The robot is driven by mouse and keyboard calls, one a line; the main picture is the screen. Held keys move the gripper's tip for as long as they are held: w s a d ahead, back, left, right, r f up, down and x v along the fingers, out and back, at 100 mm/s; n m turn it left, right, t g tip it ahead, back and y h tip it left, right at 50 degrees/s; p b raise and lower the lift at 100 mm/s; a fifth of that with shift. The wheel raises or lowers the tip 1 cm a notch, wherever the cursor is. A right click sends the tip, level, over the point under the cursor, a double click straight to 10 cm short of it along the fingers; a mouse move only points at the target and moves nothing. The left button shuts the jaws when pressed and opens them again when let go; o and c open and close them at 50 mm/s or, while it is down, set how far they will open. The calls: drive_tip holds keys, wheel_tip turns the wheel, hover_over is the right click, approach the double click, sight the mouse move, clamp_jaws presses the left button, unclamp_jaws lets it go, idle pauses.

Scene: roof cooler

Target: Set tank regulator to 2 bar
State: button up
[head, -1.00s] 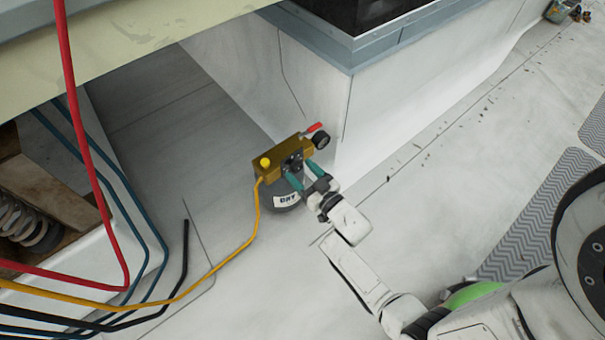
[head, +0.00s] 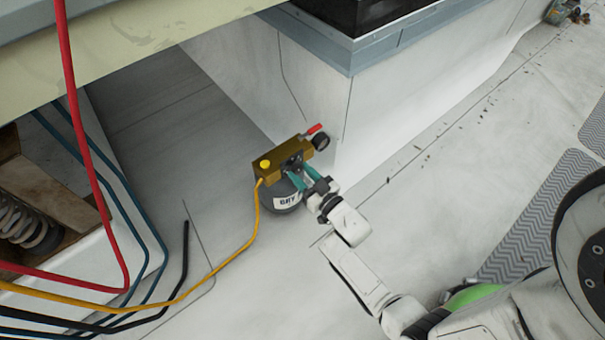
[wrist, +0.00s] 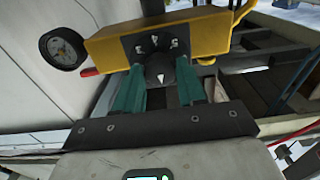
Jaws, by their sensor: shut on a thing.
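The tank regulator is a yellow block (head: 285,163) on top of a dark grey tank (head: 266,191) with a white label. It also fills the top of the wrist view (wrist: 205,33). A dark knob (wrist: 159,64) with a white pointer sits below the marks. My gripper (wrist: 160,77) has its teal fingers shut on the knob, one on each side; it also shows in the head view (head: 296,168). A round black gauge (wrist: 62,48) sticks out at the left; its reading is unclear.
A red lever (head: 314,128) sits by the gauge and a yellow cap (head: 265,164) is on the block. A yellow hose (head: 232,252) runs from the block to the lower left. A white wall (head: 310,95) stands close behind.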

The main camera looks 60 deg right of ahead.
drive_tip(key=m+p, duration=0.1)
drive_tip(key=m, duration=0.2)
drive_tip(key=shift+a+r, duration=0.1)
drive_tip(key=m+p, duration=0.1)
drive_tip(key=m, duration=0.4)
drive_tip(key=shift+m, duration=0.3)
drive_tip(key=m, duration=0.5)
drive_tip(key=shift+m+b, duration=0.7)
drive_tip(key=shift+m, duration=1.4)
drive_tip(key=o, duration=1.1)
drive_tip(key=shift+c, duration=0.2)
